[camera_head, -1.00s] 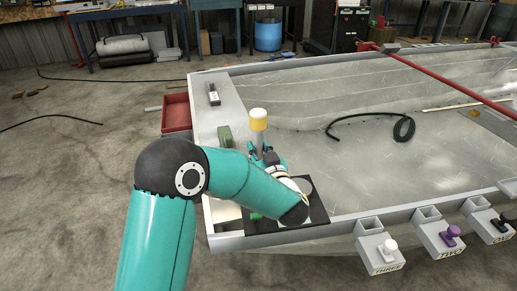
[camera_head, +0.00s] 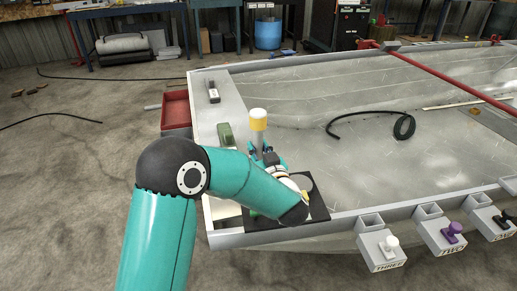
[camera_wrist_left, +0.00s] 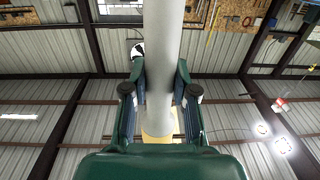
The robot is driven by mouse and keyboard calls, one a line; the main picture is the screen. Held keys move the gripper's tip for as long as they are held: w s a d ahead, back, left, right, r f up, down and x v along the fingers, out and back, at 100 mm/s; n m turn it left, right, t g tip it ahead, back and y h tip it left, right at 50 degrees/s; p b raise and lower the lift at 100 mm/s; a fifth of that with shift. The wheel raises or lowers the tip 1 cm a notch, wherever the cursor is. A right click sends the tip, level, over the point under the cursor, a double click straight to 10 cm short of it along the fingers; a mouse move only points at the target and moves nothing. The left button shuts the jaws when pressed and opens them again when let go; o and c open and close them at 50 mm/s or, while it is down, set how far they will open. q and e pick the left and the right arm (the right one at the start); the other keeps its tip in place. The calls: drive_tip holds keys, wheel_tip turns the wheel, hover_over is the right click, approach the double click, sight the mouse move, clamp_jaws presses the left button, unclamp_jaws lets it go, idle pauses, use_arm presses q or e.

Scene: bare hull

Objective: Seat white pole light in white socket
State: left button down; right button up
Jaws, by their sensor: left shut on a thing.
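The pole light (camera_head: 258,120) stands about upright over the hull's near-left corner, a yellow band under its white top. My left gripper (camera_head: 262,150) is shut on it. In the left wrist view the pale pole (camera_wrist_left: 163,45) runs between the two fingers, with a yellow part (camera_wrist_left: 156,138) lower down. My left arm covers much of the corner deck, and the pole's lower end is hidden in the head view. I cannot pick out a white socket for certain; a white knob (camera_head: 391,243) sits on the box marked THREE. My right gripper is not in view.
A black pad (camera_head: 317,205) with a grey disc (camera_head: 303,183) lies on the corner deck, partly under my arm. A green block (camera_head: 226,134) and a small dark device (camera_head: 213,92) are on the left deck. A black hose (camera_head: 404,127) lies inside the hull.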

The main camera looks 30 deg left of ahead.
use_arm(q)
drive_tip(key=shift+f+b, duration=0.4)
drive_tip(key=shift+f, duration=0.1)
idle(0.3)
drive_tip(key=c, duration=0.8)
unclamp_jaws()
drive_tip(key=shift+c, duration=0.2)
drive_tip(key=shift+f, duration=0.1)
drive_tip(key=shift+d, duration=0.1)
drive_tip(key=v, duration=1.1)
drive_tip(key=shift+s+d, duration=0.3)
